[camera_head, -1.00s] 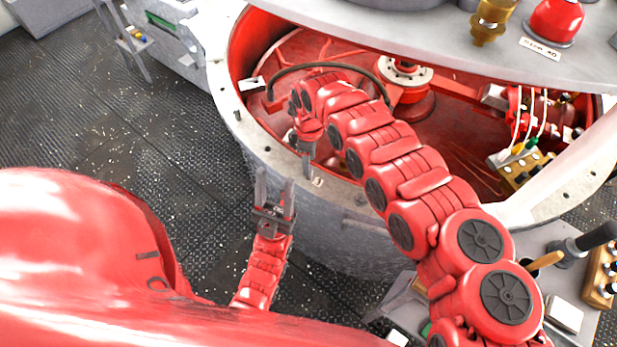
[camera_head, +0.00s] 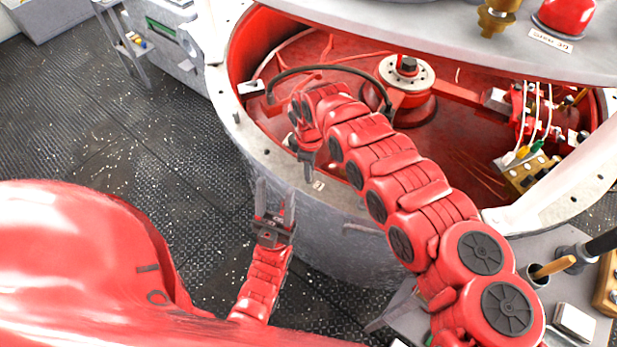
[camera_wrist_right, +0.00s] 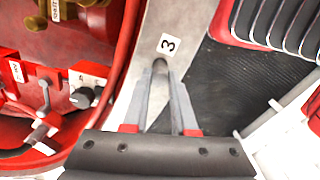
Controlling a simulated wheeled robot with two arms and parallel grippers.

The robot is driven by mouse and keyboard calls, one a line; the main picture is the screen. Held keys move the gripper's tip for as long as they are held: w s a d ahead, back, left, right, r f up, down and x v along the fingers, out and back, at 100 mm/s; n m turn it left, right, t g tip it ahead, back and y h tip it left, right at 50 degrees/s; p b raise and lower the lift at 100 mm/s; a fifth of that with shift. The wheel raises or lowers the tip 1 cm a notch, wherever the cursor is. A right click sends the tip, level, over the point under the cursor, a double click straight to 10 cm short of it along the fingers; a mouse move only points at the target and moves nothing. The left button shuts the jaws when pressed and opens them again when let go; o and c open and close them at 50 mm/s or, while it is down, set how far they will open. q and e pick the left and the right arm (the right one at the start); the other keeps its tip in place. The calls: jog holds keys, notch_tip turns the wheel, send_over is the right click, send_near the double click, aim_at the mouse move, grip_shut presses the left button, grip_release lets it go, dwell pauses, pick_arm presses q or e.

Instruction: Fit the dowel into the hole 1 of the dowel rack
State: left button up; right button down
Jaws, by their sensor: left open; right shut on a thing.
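My right gripper (camera_head: 308,172) hangs at the near rim of the round drum, close to a label "3" (camera_head: 318,186). In the right wrist view my right gripper (camera_wrist_right: 160,95) is shut on a short grey rod end, seemingly the dowel (camera_wrist_right: 160,66), just below the "3" label (camera_wrist_right: 169,44). Most of the dowel is hidden between the fingers. My left gripper (camera_head: 275,205) is open and empty, fingers pointing up, outside the drum wall. I cannot identify the dowel rack or its hole 1 for certain; a wooden block with dark pegs (camera_head: 608,285) is cut off at the right edge.
The grey drum rim (camera_head: 245,145) curves around a red interior with a hub (camera_head: 407,70) and a dark curved hose (camera_head: 330,69). A grey lid (camera_head: 410,22) overhangs the back. A yellowish connector block (camera_head: 528,170) sits inside right. The dark floor (camera_head: 130,130) is open at left.

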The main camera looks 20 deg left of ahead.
jog(key=shift+r, duration=0.15)
jog(key=shift+r+p, duration=1.65)
jog(key=shift+r, duration=0.95)
